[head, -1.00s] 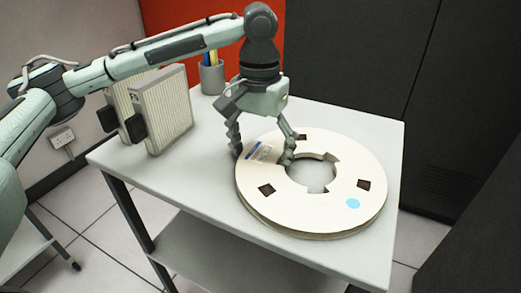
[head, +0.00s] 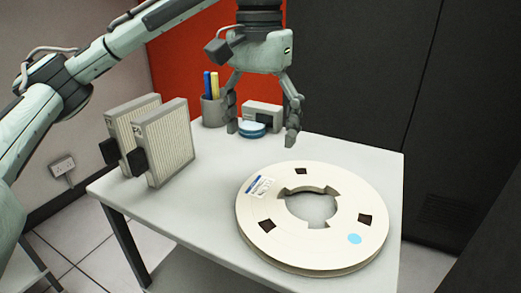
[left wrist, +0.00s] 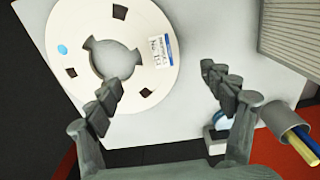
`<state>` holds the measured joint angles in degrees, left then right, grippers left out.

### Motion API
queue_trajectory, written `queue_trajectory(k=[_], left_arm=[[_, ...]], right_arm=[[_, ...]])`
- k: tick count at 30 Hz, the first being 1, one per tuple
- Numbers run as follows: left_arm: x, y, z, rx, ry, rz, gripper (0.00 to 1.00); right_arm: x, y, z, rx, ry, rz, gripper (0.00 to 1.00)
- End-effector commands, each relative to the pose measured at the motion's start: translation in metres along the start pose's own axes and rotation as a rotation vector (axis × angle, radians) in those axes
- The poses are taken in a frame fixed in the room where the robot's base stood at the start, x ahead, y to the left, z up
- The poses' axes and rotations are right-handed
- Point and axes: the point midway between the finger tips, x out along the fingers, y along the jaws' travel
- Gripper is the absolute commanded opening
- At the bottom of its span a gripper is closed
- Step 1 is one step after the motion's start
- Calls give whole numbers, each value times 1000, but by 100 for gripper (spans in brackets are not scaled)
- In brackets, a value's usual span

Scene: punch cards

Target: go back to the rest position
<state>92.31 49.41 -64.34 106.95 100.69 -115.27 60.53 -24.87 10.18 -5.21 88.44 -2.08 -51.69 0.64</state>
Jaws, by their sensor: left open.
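My left gripper (head: 262,122) is open and empty, raised above the back of the table in the head view. The reel also shows in the left wrist view (left wrist: 70,25), with a white and blue label and a light blue dot. My right gripper is in neither view.
Two upright card-like blocks (head: 168,140) with black grips stand at the table's left. A grey pen cup (head: 212,112), a small blue and white round object (head: 252,130) and a small grey box (head: 265,113) stand at the back. A dark cabinet (head: 350,70) is behind. The table's front left is clear.

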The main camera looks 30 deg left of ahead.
Motion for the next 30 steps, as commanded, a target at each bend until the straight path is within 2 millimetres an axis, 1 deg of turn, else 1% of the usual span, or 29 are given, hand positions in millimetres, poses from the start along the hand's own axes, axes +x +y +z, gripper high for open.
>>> queue_trajectory(k=[1,5,14,17,22,30], left_arm=[[-4,0,0,-1,2,0,81],[-8,0,0,0,0,1,81],[-7,0,0,0,0,1,81],[-4,0,0,0,-1,1,81],[16,0,1,1,-4,1,81],[69,-1,0,-2,-3,-1,81]], right_arm=[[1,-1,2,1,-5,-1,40],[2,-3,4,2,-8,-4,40],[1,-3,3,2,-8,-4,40],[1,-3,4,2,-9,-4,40],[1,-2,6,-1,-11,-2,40],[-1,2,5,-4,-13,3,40]])
